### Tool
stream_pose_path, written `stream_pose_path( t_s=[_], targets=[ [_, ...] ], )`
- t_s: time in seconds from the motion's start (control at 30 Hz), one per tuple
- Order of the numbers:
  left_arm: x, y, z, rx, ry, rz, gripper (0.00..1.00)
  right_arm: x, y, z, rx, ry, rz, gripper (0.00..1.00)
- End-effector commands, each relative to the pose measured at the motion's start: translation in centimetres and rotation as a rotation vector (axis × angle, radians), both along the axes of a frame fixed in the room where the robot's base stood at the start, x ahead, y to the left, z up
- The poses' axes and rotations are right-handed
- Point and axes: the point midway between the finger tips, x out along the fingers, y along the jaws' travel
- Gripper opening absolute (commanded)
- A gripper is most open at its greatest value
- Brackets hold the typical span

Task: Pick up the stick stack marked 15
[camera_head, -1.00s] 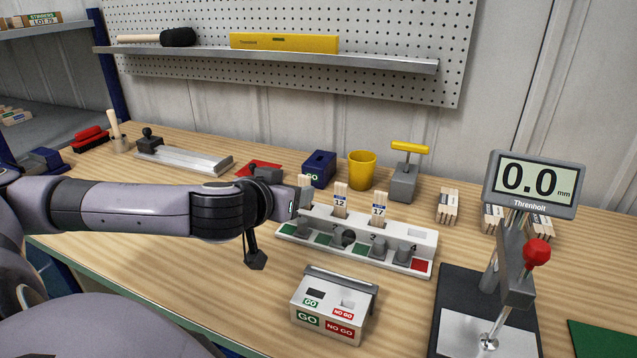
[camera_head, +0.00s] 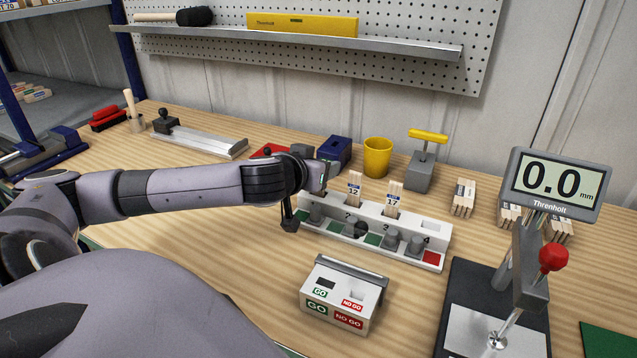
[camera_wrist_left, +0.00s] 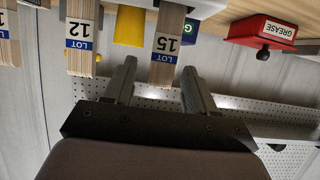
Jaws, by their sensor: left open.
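The stick stack marked 15 (camera_wrist_left: 166,48) shows in the left wrist view, which is upside down. It is a pale wooden bundle with a blue and white label, standing in the white rack (camera_head: 436,249). My left gripper (camera_wrist_left: 158,68) is open, with one finger on each side of the stack's labelled end; I cannot tell if either finger touches it. In the head view my left gripper (camera_head: 317,178) is at the rack's left end and hides most of that stack. My right gripper is not in view.
Stacks marked 12 (camera_head: 355,189) and 17 (camera_head: 394,198) stand beside it in the rack. A GO/NO GO box (camera_head: 338,294) is in front, a gauge (camera_head: 557,184) at right. A yellow cup (camera_head: 377,158) and blue box (camera_head: 335,154) stand behind.

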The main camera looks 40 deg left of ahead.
Motion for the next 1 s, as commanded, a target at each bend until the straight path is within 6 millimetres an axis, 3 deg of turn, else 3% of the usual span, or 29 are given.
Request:
stream_pose_path(
  t_s=[0.33, 0.5, 1.0],
  targets=[
    [0.43, 0.12, -0.20, 0.001, 0.000, 0.000, 0.53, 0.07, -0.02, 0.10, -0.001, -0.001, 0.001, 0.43],
    [0.41, 0.12, -0.19, 0.001, 0.000, 0.000, 0.00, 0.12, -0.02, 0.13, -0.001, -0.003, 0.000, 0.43],
    [0.44, 0.14, 0.47, 0.001, -0.002, 0.000, 0.00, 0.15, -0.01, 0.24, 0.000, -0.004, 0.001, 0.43]
  ],
)
